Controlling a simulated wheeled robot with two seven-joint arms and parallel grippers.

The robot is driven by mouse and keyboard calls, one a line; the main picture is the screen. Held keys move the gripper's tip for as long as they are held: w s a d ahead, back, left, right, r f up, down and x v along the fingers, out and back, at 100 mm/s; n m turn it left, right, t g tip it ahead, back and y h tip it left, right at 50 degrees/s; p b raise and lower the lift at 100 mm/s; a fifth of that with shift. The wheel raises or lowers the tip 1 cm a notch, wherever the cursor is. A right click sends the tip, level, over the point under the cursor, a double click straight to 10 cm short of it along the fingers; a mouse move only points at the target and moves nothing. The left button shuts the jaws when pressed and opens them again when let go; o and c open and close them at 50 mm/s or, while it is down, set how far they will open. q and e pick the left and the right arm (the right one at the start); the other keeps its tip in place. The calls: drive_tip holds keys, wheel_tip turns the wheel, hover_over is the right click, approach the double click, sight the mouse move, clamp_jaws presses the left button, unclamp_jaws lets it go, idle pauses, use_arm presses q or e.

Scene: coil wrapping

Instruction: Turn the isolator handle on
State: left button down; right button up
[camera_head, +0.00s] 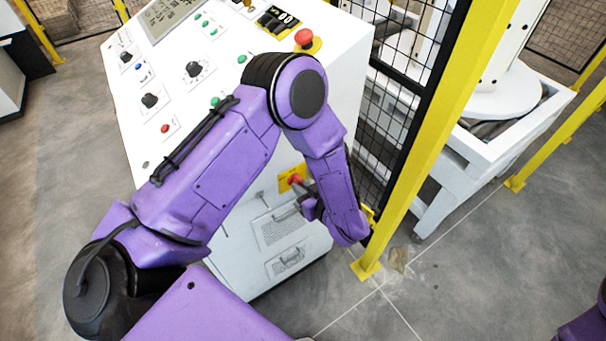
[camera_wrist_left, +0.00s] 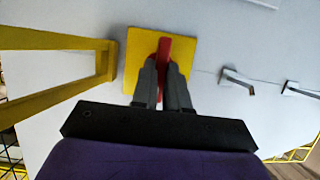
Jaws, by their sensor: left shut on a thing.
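The red isolator handle (camera_head: 296,180) sits on a yellow square plate (camera_head: 284,185) low on the front of the white control cabinet (camera_head: 228,255). In the left wrist view the handle (camera_wrist_left: 164,50) runs up and down the picture on the yellow plate (camera_wrist_left: 134,70). My left gripper (camera_wrist_left: 162,66) is shut on the handle, one finger on each side. In the head view the left gripper (camera_head: 302,190) is partly hidden by my purple forearm. My right gripper is not in view.
A yellow post (camera_head: 432,130) with black mesh fencing (camera_head: 385,110) stands close to the right of my left forearm. A red mushroom button (camera_head: 305,38) and several knobs are on the cabinet's sloped top. Two metal latches (camera_wrist_left: 237,80) show right of the plate.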

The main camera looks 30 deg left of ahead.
use_arm(q)
drive_tip(key=shift+s, duration=0.1)
drive_tip(key=c, duration=1.1)
unclamp_jaws()
drive_tip(key=shift+c, duration=0.2)
drive_tip(key=b+v, duration=0.2)
drive_tip(key=v, duration=0.8)
drive_tip(key=shift+d, duration=0.2)
drive_tip(key=shift+s+r, duration=0.1)
